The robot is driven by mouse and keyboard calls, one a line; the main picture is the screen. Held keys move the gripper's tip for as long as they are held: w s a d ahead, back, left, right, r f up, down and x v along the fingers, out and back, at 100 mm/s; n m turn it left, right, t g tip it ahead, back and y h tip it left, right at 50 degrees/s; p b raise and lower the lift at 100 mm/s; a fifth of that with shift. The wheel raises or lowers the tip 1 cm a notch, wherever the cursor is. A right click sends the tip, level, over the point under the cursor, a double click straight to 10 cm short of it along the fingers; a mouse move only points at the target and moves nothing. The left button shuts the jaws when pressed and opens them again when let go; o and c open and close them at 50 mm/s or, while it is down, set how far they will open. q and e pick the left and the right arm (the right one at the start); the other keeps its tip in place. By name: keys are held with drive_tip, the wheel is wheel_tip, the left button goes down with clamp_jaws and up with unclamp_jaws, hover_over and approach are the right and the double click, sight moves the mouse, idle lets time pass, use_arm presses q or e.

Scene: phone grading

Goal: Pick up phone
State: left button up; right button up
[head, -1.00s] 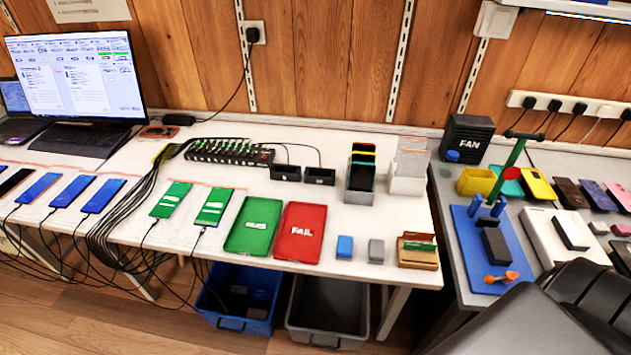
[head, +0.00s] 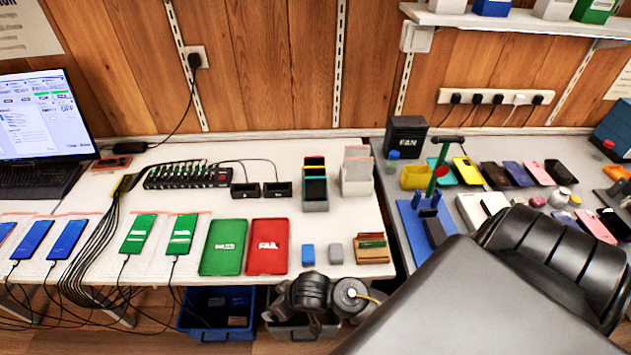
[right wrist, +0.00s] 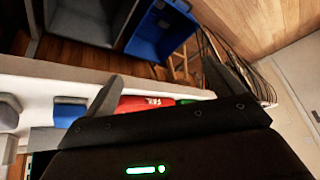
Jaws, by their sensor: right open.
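Two phones with green screens, (head: 138,234) and (head: 182,235), lie on the white table in the head view, cables attached. Several blue-screened phones (head: 67,240) lie to their left. More phones, some in coloured cases (head: 530,174), lie on the grey bench at right. My right gripper (right wrist: 160,70) is open in the right wrist view, with nothing between its fingers. The red FAIL tray (right wrist: 145,103) shows beyond them. My left gripper is out of view.
A green tray (head: 223,247) and a red FAIL tray (head: 267,247) lie side by side on the table. Small blue (head: 308,254) and grey blocks lie to their right. A blue bin (head: 216,306) and a grey bin stand below. A laptop (head: 40,180) stands at left.

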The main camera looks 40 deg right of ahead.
drive_tip(key=w+a+r+t+p, duration=0.2)
drive_tip(key=w+r, duration=0.2)
drive_tip(key=r, duration=0.7)
drive_tip(key=w+r+y, duration=0.1)
drive_tip(key=w, duration=0.4)
drive_tip(key=m+g+h, duration=0.4)
drive_tip(key=m+h, duration=0.2)
drive_tip(key=m, duration=0.4)
approach(317, 179)
wheel_tip(317, 179, down, 2)
drive_tip(key=b+x, duration=0.2)
drive_tip(key=x, duration=0.1)
drive_tip(key=b+x, duration=0.2)
drive_tip(key=x, duration=0.1)
drive_tip(key=shift+w+d+r, duration=0.15)
drive_tip(key=shift+w, duration=0.05)
drive_tip(key=shift+w+d, duration=0.15)
drive_tip(key=shift+w, duration=0.05)
